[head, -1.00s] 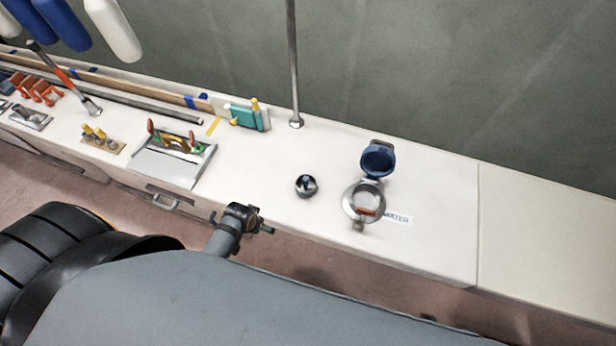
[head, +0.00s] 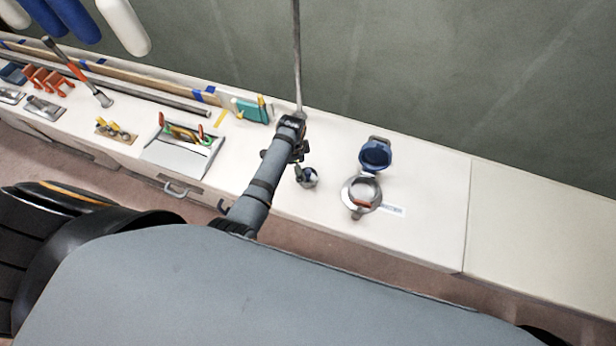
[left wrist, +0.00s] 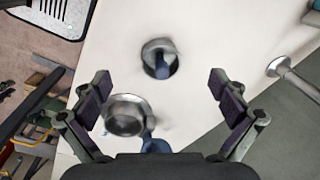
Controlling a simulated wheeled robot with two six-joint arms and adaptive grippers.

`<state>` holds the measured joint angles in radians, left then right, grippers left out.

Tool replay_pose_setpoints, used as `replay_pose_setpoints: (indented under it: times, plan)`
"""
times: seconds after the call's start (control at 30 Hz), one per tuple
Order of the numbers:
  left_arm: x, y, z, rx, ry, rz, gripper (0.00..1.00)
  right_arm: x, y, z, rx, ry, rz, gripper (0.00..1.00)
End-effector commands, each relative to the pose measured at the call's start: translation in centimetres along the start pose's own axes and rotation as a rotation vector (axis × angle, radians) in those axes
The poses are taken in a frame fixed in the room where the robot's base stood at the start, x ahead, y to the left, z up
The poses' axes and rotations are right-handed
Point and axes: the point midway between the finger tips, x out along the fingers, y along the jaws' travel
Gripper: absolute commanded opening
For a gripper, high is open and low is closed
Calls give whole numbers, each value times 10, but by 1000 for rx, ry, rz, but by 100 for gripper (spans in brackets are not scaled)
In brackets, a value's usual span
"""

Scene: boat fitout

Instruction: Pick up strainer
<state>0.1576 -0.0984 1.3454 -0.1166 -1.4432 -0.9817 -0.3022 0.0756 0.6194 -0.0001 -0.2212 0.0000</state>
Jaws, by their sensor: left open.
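A small round metal and dark-blue piece, which looks like the strainer (head: 309,178), stands on the white counter (head: 430,235) in the head view. In the left wrist view the strainer (left wrist: 158,58) is blurred and lies ahead of the jaws, roughly centred between them. My left gripper (head: 298,158) is at the strainer's upper left in the head view, above the counter. In the left wrist view my left gripper (left wrist: 160,88) is open, with nothing between its fingers. My right gripper is not in view.
A steel filler ring (head: 361,196) with an open blue cap (head: 376,155) is to the strainer's right. A metal pole (head: 297,60) rises behind my gripper. A metal tray with tools (head: 180,160) lies left. The counter's right part is clear.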

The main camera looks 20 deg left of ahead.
Motion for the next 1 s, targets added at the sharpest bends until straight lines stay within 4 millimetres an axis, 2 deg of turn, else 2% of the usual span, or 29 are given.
replay_pose_setpoints:
  times: [0.03,0.1,0.2,0.37,0.47,0.7,0.8,1.0]
  plan:
    - [3,-3,-17,79,0,18,98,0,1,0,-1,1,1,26]
    - [7,-5,-33,182,-4,40,98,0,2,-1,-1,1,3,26]
    - [10,-5,-45,271,-7,58,98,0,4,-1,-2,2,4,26]
    - [12,-4,-48,301,-9,64,98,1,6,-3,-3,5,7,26]
    - [19,-4,-47,299,-9,64,98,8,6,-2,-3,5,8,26]
    - [59,-1,-46,297,-9,64,98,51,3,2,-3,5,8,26]
    - [68,-1,-46,297,-8,63,98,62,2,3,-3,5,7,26]
    - [67,-1,-46,296,-8,63,98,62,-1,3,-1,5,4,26]
